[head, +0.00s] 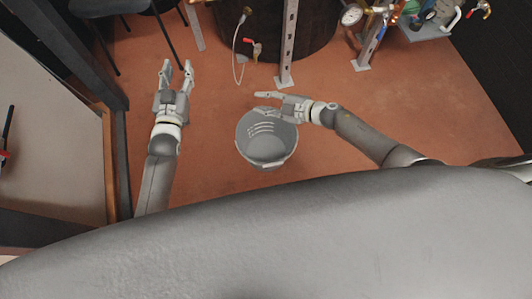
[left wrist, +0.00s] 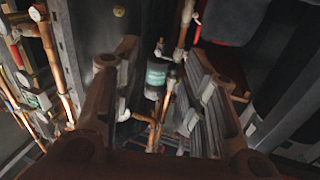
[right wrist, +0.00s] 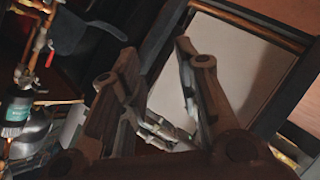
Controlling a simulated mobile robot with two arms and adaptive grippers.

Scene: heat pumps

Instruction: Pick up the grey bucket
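The grey bucket (head: 266,150) stands upright on the reddish floor in the middle of the head view, with its open top facing up. My right gripper (head: 264,101) is over the bucket's far rim, hiding part of it; I cannot tell whether it touches. In the right wrist view its fingers (right wrist: 158,85) are spread with no bucket between them. My left gripper (head: 177,72) is left of and beyond the bucket, open and empty. In the left wrist view its fingers (left wrist: 165,75) are apart. I cannot make out the bucket in either wrist view.
A dark round tank (head: 275,30) and a perforated metal post (head: 289,45) stand beyond the bucket. A red-handled valve (head: 254,47) hangs there. A dark chair (head: 110,12) is at upper left, a dark frame (head: 75,45) at left. Floor right of the bucket is partly clear.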

